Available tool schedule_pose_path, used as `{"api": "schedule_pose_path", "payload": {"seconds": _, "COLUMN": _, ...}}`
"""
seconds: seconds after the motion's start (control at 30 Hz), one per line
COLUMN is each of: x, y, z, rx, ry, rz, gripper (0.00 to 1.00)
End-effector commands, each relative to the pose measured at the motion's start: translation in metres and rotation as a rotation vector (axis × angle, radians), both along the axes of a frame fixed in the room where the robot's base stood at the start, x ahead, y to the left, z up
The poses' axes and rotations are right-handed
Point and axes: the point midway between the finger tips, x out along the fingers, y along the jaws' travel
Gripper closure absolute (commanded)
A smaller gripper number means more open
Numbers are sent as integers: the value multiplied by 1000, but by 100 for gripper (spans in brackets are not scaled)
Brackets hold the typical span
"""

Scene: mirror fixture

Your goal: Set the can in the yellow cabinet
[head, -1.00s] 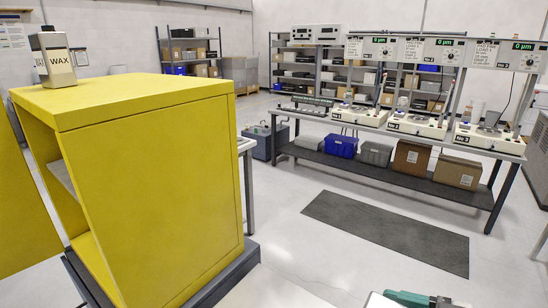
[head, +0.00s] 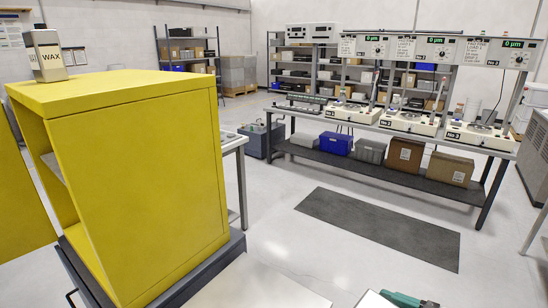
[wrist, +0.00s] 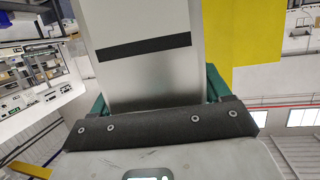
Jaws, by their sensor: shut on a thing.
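The yellow cabinet (head: 150,185) stands at the left of the head view. Its open front faces left and shows an inner shelf (head: 52,167). A yellow door (head: 22,200) stands open at the far left. My gripper (wrist: 155,90) is shut on a grey metal can (wrist: 150,75) with a black stripe in the wrist view. The can's far end runs out of the picture. In the head view only a teal part of my gripper (head: 408,300) shows at the bottom edge. Yellow, likely the cabinet, also shows in the wrist view (wrist: 255,35).
A metal container marked WAX (head: 47,57) stands on the cabinet top. The cabinet rests on a dark grey base (head: 205,268). A small table (head: 235,145) stands behind it. A long bench (head: 400,128) with machines is farther back. Floor around the dark mat (head: 385,225) is clear.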

Motion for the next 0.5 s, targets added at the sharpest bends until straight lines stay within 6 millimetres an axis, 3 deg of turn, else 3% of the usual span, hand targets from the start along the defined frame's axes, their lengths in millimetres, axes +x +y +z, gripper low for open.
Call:
{"api": "schedule_pose_path", "payload": {"seconds": 0.23, "x": 16, "y": -3, "z": -50, "rx": 4, "ry": 1, "rz": -160, "gripper": 100}}
{"api": "schedule_pose_path", "payload": {"seconds": 0.5, "x": 25, "y": -7, "z": -138, "rx": 4, "ry": 5, "rz": -432, "gripper": 100}}
